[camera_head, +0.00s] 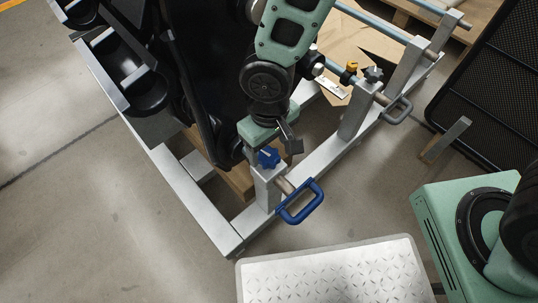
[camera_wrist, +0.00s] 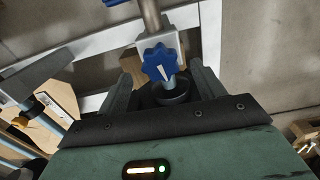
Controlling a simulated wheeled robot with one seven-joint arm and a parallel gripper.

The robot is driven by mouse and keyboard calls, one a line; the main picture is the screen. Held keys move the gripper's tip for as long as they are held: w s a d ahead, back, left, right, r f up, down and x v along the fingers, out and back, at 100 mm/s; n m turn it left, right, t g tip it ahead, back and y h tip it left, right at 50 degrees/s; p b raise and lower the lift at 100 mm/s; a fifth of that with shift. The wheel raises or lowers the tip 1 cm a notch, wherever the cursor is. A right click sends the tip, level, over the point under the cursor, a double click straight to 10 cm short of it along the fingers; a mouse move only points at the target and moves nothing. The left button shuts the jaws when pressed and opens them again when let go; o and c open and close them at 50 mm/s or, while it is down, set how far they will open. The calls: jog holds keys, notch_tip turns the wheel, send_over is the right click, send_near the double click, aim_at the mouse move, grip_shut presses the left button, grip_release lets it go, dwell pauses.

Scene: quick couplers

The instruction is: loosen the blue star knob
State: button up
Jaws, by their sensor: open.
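The blue star knob (camera_head: 268,157) sits on top of a pale metal post (camera_head: 264,190) at the near corner of the frame. In the wrist view the knob (camera_wrist: 158,63) shows a white pointer mark and lies in the gap between my fingers, clear of both as far as I can see. My gripper (camera_head: 275,146) is above and right at the knob, open and empty. In the wrist view my gripper (camera_wrist: 162,76) has one finger on each side of the knob. How deep the fingers reach around it is hard to tell.
A blue handle (camera_head: 300,203) on a rod sticks out of the same post. Beyond stands a second post with a dark star knob (camera_head: 373,74), a yellow-topped part (camera_head: 351,66) and a grey handle (camera_head: 398,111). A diamond-plate step (camera_head: 335,275) lies in front. A black mesh panel (camera_head: 500,85) stands right.

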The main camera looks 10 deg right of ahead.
aim_at(268, 157)
jog(key=shift+f+b, duration=0.35)
jog(key=shift+f, duration=1.15)
jog(key=c, duration=1)
